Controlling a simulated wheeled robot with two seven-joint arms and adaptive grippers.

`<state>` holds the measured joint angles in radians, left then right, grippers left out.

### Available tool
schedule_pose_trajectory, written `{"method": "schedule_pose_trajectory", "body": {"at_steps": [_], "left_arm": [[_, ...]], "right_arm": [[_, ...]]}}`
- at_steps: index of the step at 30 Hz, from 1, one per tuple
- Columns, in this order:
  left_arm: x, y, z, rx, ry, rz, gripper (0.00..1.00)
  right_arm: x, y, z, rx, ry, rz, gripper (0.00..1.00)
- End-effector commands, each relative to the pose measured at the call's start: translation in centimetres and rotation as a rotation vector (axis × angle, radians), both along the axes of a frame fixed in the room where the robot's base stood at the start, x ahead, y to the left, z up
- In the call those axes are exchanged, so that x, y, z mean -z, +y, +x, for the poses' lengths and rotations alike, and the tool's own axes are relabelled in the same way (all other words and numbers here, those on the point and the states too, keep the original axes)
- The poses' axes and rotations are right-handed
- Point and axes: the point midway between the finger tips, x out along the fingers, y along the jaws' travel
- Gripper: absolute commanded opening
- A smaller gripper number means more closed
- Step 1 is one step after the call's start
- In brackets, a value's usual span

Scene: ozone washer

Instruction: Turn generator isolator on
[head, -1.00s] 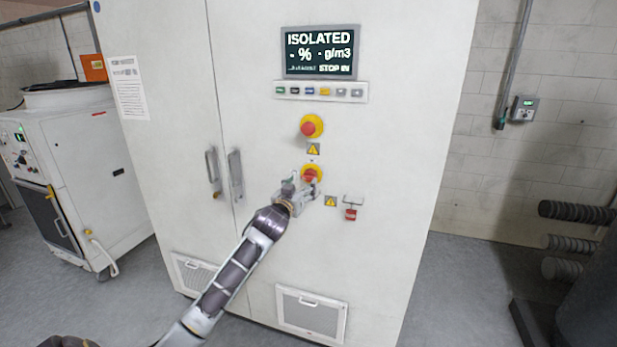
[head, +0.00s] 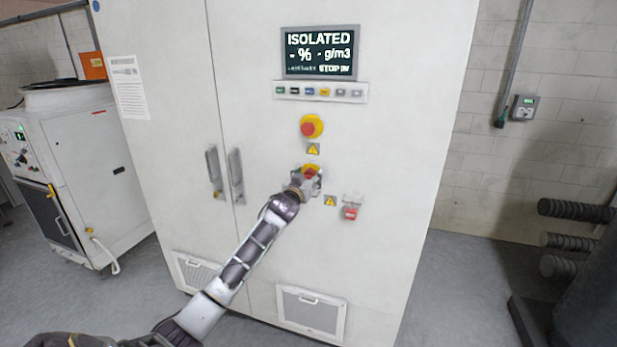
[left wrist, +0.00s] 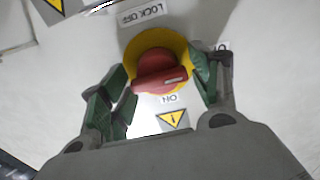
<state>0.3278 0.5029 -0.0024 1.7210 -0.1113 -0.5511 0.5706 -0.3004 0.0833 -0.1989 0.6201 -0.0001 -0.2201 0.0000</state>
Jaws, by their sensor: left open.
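The generator isolator is a red rotary handle on a yellow round plate (head: 311,168) on the cabinet door, partly hidden by my gripper in the head view. In the left wrist view the red handle (left wrist: 160,72) lies slightly tilted from horizontal, with an "ON" label (left wrist: 169,98) on the gripper's side and a "LOCK OFF" label (left wrist: 142,15) on the far side. My left gripper (head: 308,180) is open in front of it; in the left wrist view its green-padded fingers (left wrist: 164,85) stand on either side of the handle. The display (head: 320,52) reads "ISOLATED". My right gripper is not seen.
A red emergency-stop button on yellow (head: 312,127) sits above the isolator. A red padlock (head: 350,212) hangs at its lower right. Door handles (head: 236,175) stand out at the left. The cabinet face (head: 390,150) is otherwise mostly flat and clear.

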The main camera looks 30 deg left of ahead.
Motion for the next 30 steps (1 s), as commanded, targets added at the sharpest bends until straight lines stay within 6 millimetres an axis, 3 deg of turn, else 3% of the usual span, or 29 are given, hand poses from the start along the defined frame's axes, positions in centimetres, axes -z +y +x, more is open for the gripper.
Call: {"method": "schedule_pose_trajectory", "body": {"at_steps": [11, 20, 30], "left_arm": [[0.07, 0.03, 0.17, 0.000, 0.001, 0.001, 0.61], [0.07, 0.03, 0.16, 0.000, 0.001, 0.001, 0.24], [0.02, 0.02, 0.17, 0.000, 0.010, 0.038, 0.24]], "right_arm": [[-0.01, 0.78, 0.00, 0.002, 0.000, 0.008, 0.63], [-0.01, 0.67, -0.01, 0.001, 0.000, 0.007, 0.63], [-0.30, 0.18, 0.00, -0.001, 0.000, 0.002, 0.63]]}}
